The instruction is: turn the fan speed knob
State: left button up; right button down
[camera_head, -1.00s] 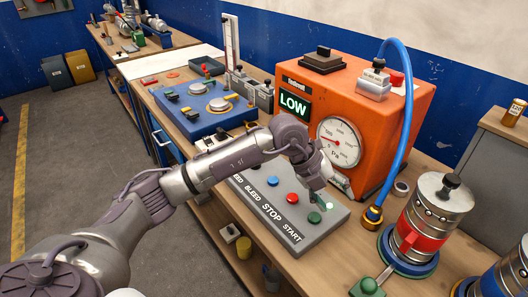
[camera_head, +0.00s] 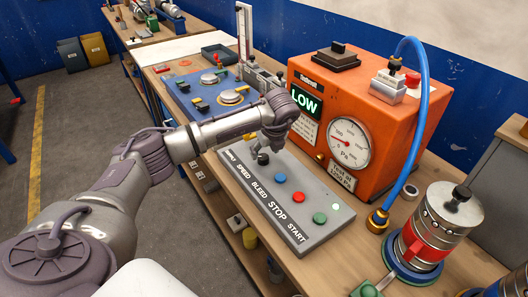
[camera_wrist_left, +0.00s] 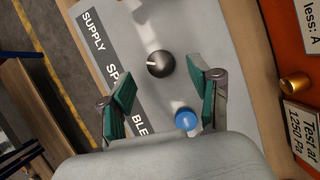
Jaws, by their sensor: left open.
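The fan speed knob is a black round knob with a pale pointer line, standing on the grey control panel (camera_head: 310,232) beside the "SPEED" label. In the left wrist view the knob (camera_wrist_left: 160,64) lies between and just beyond the fingertips, with no visible contact. My left gripper (camera_wrist_left: 163,95) is open and empty, its green pads spread apart. In the head view the left gripper (camera_head: 256,145) is over the far end of the panel, and the dark knob (camera_head: 263,158) shows just below it. My right gripper is not in view.
A blue button (camera_wrist_left: 186,120) sits close to one finger. The panel also carries a red button (camera_head: 298,197) and a green button (camera_head: 320,217). The orange machine (camera_head: 390,130), reading "LOW", stands behind. A blue hose (camera_head: 425,110) arches at its right.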

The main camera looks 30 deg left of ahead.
aim_at(263, 157)
pick_arm(q)
jog(key=shift+x, duration=1.75)
